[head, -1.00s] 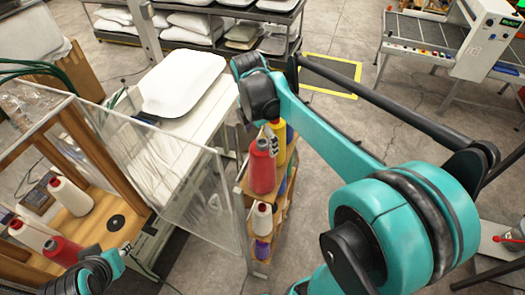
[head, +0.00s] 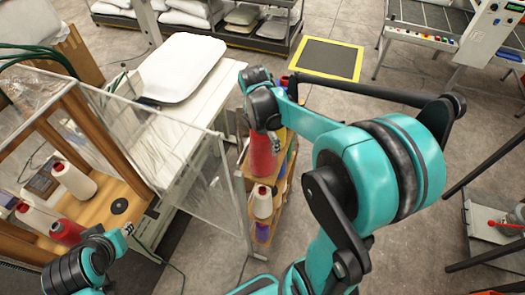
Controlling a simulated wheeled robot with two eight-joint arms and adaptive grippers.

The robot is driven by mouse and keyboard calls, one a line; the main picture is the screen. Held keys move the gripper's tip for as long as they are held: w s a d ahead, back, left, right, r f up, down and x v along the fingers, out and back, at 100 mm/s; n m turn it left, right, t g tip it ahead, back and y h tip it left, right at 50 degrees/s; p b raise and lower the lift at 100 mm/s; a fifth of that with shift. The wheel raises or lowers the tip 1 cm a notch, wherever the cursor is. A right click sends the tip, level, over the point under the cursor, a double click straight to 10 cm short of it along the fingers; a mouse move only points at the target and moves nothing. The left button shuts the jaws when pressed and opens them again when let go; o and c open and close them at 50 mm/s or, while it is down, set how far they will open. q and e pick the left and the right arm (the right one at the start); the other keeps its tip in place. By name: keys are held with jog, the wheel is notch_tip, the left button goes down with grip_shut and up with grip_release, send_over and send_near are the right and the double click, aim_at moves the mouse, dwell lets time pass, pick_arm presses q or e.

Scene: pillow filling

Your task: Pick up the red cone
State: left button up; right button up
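A red cone (head: 262,158) of thread stands upright on the top of the narrow wooden rack beside the clear-walled machine. My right gripper (head: 274,140) is at the upper part of this cone, pointing down, partly hidden by my dark wrist. I cannot tell whether its fingers are open or shut, or whether they touch the cone. A second red cone (head: 66,232) lies tilted inside the machine at the lower left. My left gripper (head: 127,230) is small in the lower left, near the clear panel, away from the rack; its finger state is unclear.
The rack (head: 249,183) also holds a white cone (head: 262,203) and a purple one (head: 262,232) lower down. The clear panel (head: 190,170) stands close to its left. Open floor (head: 345,110) lies to the right.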

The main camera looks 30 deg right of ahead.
jog(key=c, duration=1.8)
